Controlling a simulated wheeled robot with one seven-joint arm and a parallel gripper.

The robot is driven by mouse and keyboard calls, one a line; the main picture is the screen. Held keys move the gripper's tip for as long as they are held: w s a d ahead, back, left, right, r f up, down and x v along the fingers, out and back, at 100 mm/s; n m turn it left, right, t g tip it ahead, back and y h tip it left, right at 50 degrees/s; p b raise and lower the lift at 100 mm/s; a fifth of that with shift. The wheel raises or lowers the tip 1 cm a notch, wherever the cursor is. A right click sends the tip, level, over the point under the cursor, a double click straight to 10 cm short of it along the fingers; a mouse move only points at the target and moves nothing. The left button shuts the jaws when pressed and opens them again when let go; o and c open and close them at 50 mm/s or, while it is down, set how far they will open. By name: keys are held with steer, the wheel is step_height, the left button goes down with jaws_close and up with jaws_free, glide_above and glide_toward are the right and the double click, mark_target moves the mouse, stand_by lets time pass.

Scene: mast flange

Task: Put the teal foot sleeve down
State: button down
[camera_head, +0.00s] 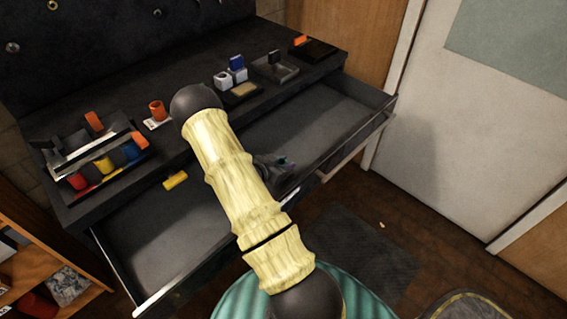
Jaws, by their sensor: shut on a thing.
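My gripper (276,166) is partly hidden behind my own arm, over the open drawer (330,107). It is shut on a small teal thing, likely the teal foot sleeve (284,160), of which only a speck shows at the fingertips. The rest of the sleeve is hidden by the fingers. I cannot tell whether it touches the drawer floor or hangs above it.
The dark bench top holds a rack of coloured pieces (103,164), an orange cylinder (157,110), white blocks (222,81) and a grey tray (276,70). The drawer's visible floor looks bare.

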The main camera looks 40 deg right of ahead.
steer(key=c, duration=1.1)
jaws_free()
steer(key=shift+o, duration=0.2)
steer(key=shift+r+p, duration=0.35)
steer(key=shift+r, duration=0.05)
steer(key=v, duration=1.2)
steer(key=shift+r, duration=0.15)
